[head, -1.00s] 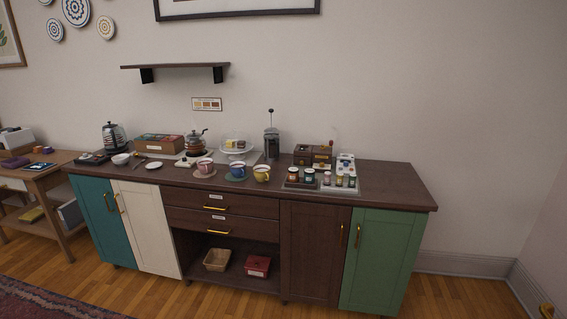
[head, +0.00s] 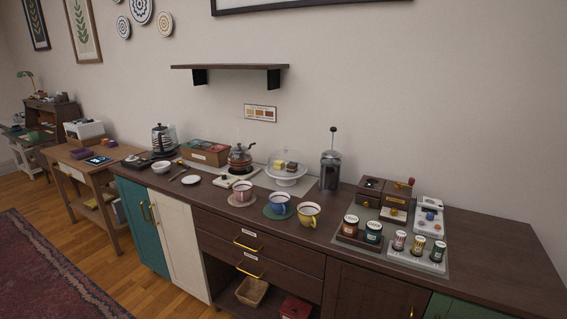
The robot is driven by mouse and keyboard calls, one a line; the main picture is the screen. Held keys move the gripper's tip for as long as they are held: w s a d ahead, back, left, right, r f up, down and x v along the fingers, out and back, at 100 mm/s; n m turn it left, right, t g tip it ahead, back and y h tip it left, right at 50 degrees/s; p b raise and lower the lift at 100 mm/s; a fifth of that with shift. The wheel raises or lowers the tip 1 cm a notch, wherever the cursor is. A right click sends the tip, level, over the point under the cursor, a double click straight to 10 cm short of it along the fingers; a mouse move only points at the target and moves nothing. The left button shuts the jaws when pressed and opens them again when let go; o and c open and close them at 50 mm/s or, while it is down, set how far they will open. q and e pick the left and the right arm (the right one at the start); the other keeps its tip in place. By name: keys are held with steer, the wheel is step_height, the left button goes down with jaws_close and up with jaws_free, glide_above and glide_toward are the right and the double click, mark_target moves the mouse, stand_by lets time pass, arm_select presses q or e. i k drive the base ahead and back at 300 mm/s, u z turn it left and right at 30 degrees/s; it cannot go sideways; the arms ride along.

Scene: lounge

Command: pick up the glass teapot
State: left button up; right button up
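The glass teapot (head: 240,158) stands upright on the dark wooden sideboard, toward the back and left of the middle. It shows amber-brown contents and a dark handle or lid on top. It sits between a wooden tea box (head: 205,152) and a white cake stand under a clear dome (head: 286,172). A small white item (head: 226,178) lies just in front of it. Neither of my grippers shows in the head view.
A French press (head: 330,170) and jars (head: 373,232) are to the right. A kettle (head: 163,139) is at the left. A shelf (head: 230,67) hangs above.

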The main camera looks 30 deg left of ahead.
mark_target(239, 162)
steer(key=u, duration=2.25)
steer(key=i, duration=3.15)
steer(key=z, duration=1.3)
